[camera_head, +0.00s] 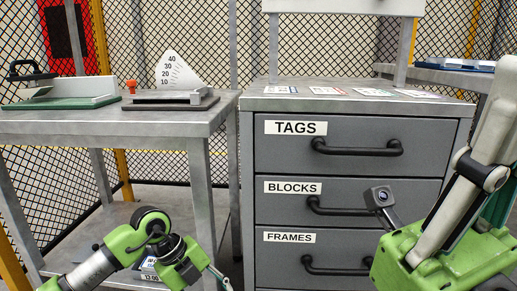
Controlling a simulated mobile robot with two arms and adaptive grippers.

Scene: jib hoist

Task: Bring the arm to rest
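My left arm comes in from the lower left, bent low in front of the left table. Its gripper end (215,277) is at the bottom edge, mostly cut off. One thin grey piece shows there; I cannot tell whether it is open or shut. My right arm's end stands large at the right edge, close to the camera. It shows a green body, a pale link with a black pivot, and a small camera on a stalk. It overlaps the right side of the cabinet in the picture. Its fingers are not clearly seen, and nothing held is visible.
A grey cabinet (463,128) has shut drawers labelled TAGS, BLOCKS and FRAMES, with cards on top. The left metal table (110,124) bears a green-based device (60,103) and a scale-marked fixture (170,99). A table at the back right holds a blue tray (455,66). Mesh fencing stands behind.

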